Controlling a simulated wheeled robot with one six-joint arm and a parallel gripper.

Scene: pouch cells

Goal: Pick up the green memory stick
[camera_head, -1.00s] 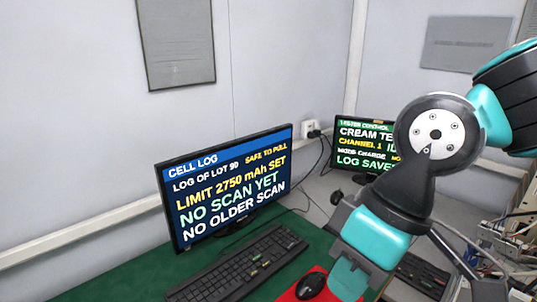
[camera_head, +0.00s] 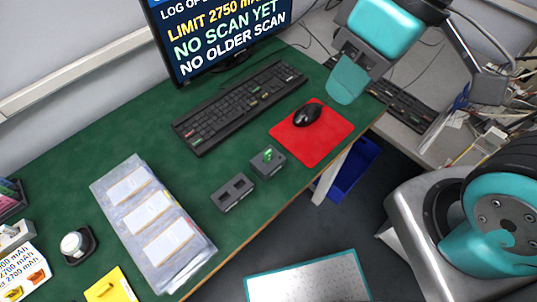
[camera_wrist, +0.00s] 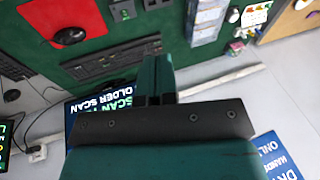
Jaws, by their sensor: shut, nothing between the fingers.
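The small green memory stick (camera_head: 268,154) stands upright in a dark grey block (camera_head: 267,165) on the green desk, near its front edge. In the wrist view a small green spot in a dark block at the top looks like the same memory stick (camera_wrist: 125,9). My gripper (camera_head: 343,88) is above the desk's right end, up and to the right of the stick and well apart from it. In the wrist view its teal fingers (camera_wrist: 155,76) are together with nothing between them.
Nearby are a red mat (camera_head: 325,145) with a black mouse (camera_head: 307,115), a keyboard (camera_head: 240,103), a monitor (camera_head: 215,40) and a clear tray of pouches (camera_head: 150,220). The desk between keyboard and blocks is clear.

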